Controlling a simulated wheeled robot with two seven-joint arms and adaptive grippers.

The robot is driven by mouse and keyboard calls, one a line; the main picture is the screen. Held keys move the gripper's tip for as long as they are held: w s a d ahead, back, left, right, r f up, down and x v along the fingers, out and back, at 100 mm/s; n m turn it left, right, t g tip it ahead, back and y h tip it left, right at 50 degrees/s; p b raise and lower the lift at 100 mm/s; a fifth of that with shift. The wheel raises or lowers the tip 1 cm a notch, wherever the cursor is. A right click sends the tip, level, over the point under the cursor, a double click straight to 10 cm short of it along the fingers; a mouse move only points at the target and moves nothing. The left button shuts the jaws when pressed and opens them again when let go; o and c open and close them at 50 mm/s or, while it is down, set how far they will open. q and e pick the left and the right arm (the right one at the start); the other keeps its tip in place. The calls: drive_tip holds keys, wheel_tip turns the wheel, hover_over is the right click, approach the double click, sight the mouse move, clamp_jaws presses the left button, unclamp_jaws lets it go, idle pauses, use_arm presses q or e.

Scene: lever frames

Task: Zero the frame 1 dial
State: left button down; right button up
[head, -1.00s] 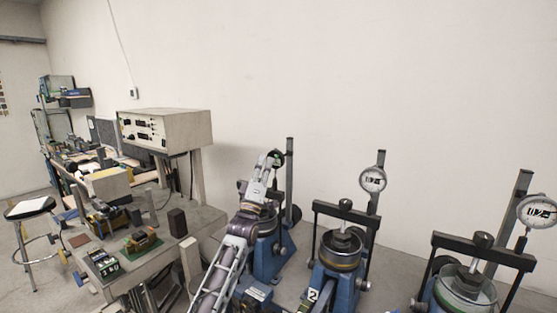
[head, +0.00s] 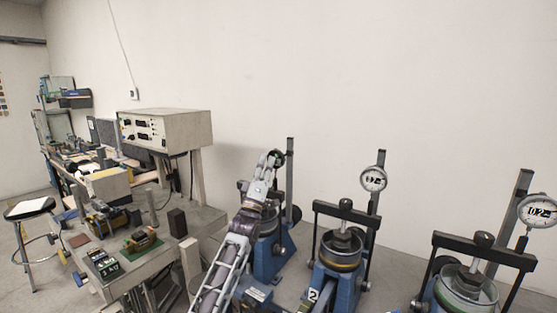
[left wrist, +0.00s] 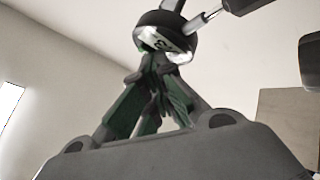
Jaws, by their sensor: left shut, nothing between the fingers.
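My left gripper (head: 272,158) is at the leftmost lever frame (head: 268,258), in front of its dial. That dial (left wrist: 168,38) shows in the left wrist view just beyond the fingertips, with part of its white face visible. In the head view it is mostly hidden behind my gripper. The left gripper (left wrist: 152,78) is shut with nothing in it, its fingertips close to the dial's lower edge. I cannot tell whether they touch it. The frame's number is hidden. My right gripper is not in view.
Lever frame 2 (head: 336,270) stands to the right with its dial (head: 373,179). Another lever frame (head: 470,290) with a dial (head: 537,210) is at the far right. A bench with a grey control box (head: 165,130) and a stool (head: 30,207) are at left.

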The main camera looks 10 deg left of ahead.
use_arm(q)
drive_tip(key=shift+r, duration=0.15)
idle(0.3)
drive_tip(key=shift+w+r, duration=0.1)
drive_tip(key=shift+r, duration=0.2)
idle(1.1)
drive_tip(key=shift+d+f, duration=0.2)
drive_tip(key=shift+f, duration=0.3)
drive_tip(key=shift+s+f, duration=0.1)
drive_tip(key=shift+s, duration=0.1)
drive_tip(key=s, duration=0.1)
drive_tip(key=s+a+p, duration=0.1)
drive_tip(key=s, duration=0.1)
drive_tip(key=s+a, duration=0.1)
drive_tip(key=s, duration=0.1)
drive_tip(key=shift+s+a, duration=0.1)
drive_tip(key=shift+s, duration=0.1)
idle(0.7)
drive_tip(key=shift+f, duration=0.1)
